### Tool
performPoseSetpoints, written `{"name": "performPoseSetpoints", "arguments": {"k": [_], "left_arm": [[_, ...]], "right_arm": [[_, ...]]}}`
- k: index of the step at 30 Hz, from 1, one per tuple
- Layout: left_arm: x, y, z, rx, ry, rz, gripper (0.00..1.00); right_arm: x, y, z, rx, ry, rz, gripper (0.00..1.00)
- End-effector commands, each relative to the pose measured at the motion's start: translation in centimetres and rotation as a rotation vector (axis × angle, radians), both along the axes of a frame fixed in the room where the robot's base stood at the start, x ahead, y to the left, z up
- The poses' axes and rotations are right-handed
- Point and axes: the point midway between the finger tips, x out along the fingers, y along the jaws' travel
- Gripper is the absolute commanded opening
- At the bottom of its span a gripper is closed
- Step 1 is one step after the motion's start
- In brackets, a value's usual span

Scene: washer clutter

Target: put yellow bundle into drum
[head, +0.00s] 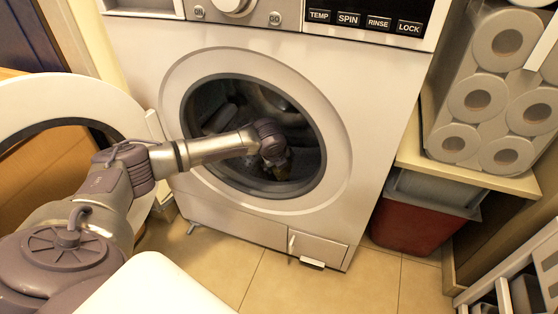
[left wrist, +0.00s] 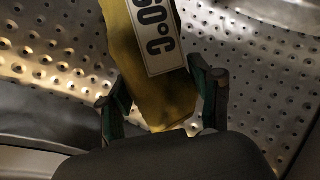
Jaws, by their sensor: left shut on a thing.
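The yellow bundle (left wrist: 152,95) with a white "60°C" label shows in the left wrist view, between the fingers of my left gripper (left wrist: 165,103). The gripper is shut on it. In the head view my left arm reaches through the open washer door, and the left gripper (head: 276,160) is inside the opening, with a small yellowish patch of the bundle at its tip. The perforated metal drum (left wrist: 248,72) fills the background of the wrist view. In the head view the drum (head: 222,100) is dark. My right gripper is not in view.
The round washer door (head: 40,90) stands open at the left. The washer front (head: 375,110) surrounds the opening. At the right, a pack of paper rolls (head: 487,98) sits on a shelf above a red bin (head: 410,226). The tiled floor in front is mostly clear.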

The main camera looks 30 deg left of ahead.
Motion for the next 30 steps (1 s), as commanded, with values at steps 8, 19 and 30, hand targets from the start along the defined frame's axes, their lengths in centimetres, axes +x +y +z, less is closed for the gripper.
{"name": "performPoseSetpoints", "arguments": {"k": [8, 19, 30], "left_arm": [[-0.1, 0.0, -0.6, 0.0, 0.001, 0.0, 0.66], [0.0, 0.0, -0.5, 0.0, 0.001, 0.0, 0.89], [-0.2, -0.1, 1.4, 0.0, 0.002, -0.001, 0.89]], "right_arm": [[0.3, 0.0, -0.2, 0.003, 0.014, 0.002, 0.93], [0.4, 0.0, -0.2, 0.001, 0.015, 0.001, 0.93], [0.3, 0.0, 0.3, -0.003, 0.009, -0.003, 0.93]]}}
